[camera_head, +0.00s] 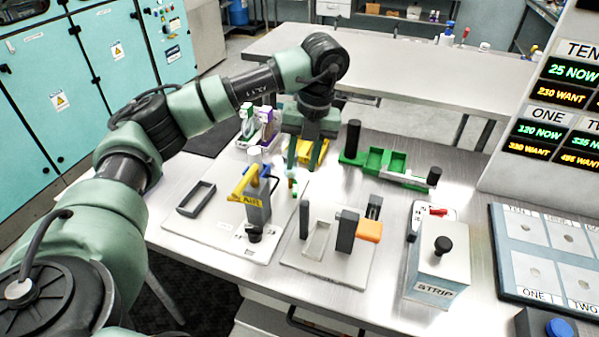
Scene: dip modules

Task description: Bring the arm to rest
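My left arm comes in from the left and reaches over the bench (462,214). My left gripper (305,158) points down above the middle of the bench, behind the station with the yellow lever (245,184). Its two fingers look spread apart, with a yellow piece (313,153) showing behind and between them. I see nothing held between the fingers. A small green and white piece (292,184) stands just below the left finger; whether they touch cannot be told. My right gripper is not in view.
A green tray fixture (377,160) stands right of the gripper. A plate with dark posts and an orange block (369,230) is in front. A box marked STRIP (437,272), a labelled board (546,255) and a display panel (563,95) are at right. White and purple pieces (264,117) stand behind.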

